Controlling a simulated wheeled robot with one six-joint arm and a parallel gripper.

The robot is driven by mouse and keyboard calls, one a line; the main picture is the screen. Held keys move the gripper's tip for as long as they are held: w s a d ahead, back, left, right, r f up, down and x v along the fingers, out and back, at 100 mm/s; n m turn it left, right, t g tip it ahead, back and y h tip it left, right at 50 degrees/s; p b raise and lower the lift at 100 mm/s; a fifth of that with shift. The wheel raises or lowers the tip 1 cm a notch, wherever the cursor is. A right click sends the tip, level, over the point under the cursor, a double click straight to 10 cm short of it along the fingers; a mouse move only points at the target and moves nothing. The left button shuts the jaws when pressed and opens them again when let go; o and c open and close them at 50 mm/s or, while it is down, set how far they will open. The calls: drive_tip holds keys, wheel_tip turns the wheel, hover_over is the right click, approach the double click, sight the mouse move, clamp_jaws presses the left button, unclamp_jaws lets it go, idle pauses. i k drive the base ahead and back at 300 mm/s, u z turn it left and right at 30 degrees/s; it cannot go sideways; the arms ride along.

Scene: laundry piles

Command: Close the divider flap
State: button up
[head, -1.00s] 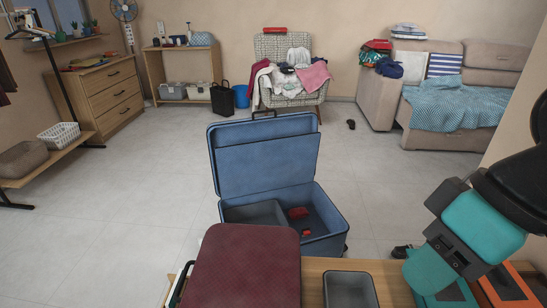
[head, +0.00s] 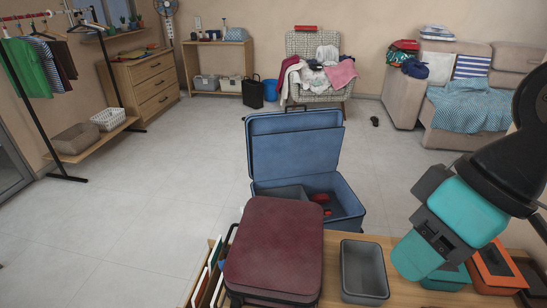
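A blue suitcase (head: 343,207) stands open on the floor behind the wooden table, with its lid (head: 295,121) raised. A blue panel (head: 298,155), which looks like the divider flap, stands upright in front of the lid. The suitcase's inside shows a grey compartment on the left and small red things (head: 320,199) on the right. A burgundy suitcase in front hides part of its near side. My teal and black arm is folded at the right, apart from the blue suitcase. I cannot see my gripper's fingers.
The burgundy suitcase (head: 275,250), an empty grey bin (head: 363,270) and an orange bin (head: 495,268) are on the table (head: 405,292). A clothes rack (head: 36,105) stands left. A chair with laundry (head: 320,72) is behind. The floor left of the suitcase is clear.

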sight(285, 155)
drive_tip(key=u, duration=2.05)
drive_tip(key=i, duration=4.95)
drive_tip(key=z, duration=3.1)
drive_tip(key=i, duration=3.45)
drive_tip(key=u, duration=0.05)
